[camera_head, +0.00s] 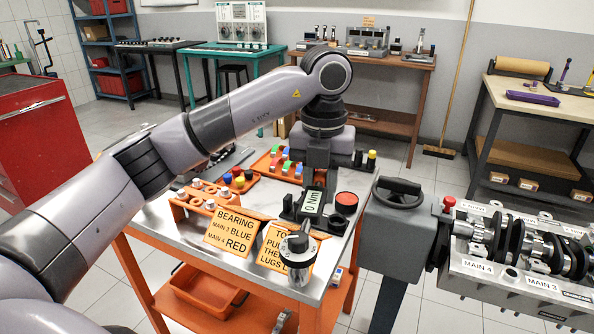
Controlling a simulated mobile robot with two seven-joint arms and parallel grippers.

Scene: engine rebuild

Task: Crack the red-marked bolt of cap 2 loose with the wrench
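The wrench (313,202) has a display reading "0 Nm" and lies over the front right of the orange-framed table. Its round head (298,244) points toward me, above the table's front edge. My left gripper (317,178) points down at the wrench's far end. The fingertips are small and dark there, so I cannot tell whether they grip it. The engine block (515,288) is at the right, with the crankshaft (515,243) and labels "MAIN 4" and "MAIN 3". I cannot make out cap 2 or its red-marked bolt. My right gripper is out of view.
An orange rack with bolts (180,208) and sign plates (233,230) stand at the table's front. Coloured parts in an orange tray (263,166) and a red round button (346,200) are behind. A grey engine stand with handwheel (399,190) stands between table and block.

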